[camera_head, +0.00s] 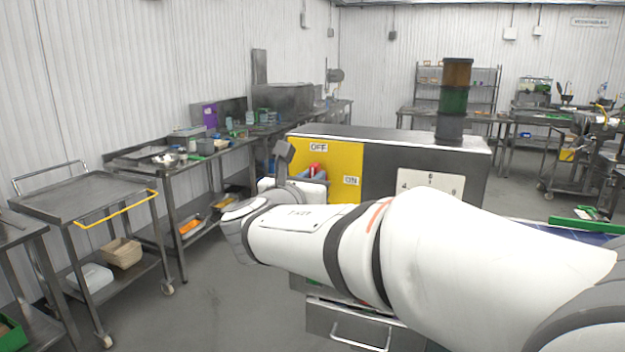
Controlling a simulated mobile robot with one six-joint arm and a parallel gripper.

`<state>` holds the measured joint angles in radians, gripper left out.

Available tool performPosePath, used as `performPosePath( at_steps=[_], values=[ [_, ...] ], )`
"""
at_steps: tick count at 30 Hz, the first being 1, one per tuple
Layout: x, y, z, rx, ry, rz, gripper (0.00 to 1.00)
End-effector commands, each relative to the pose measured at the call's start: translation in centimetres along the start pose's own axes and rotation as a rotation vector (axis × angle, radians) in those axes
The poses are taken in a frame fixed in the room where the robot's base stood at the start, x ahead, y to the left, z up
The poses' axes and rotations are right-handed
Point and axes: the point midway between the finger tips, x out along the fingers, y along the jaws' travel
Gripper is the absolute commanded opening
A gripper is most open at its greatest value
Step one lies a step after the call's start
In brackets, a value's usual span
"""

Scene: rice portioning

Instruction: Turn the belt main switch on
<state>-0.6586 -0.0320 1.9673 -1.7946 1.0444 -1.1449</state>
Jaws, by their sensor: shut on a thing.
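The belt main switch is on a yellow panel (335,160) on the front of a grey cabinet, with an OFF label (318,147) at the top and an ON label (351,181) lower right. Its red handle (317,168) shows just below OFF, left of ON. My gripper (310,180) is at the panel, shut on the red handle. My white arm and wrist hide the fingertips and the lower part of the switch, so the handle's exact angle is hard to tell.
The cabinet (400,142) carries a signal tower (454,100) with amber and green sections. A white control plate (430,184) is right of the yellow panel.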

Motion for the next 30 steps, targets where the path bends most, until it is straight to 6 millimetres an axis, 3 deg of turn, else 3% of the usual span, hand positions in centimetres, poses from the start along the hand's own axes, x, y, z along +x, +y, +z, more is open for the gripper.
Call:
performPosePath(
  at_steps=[11, 30],
  values=[
    [-0.07, 0.02, -0.55, 0.108, -0.001, -0.005, 0.00],
    [-0.04, -0.55, -1.07, 0.683, -0.002, -0.004, 0.00]
  ],
)
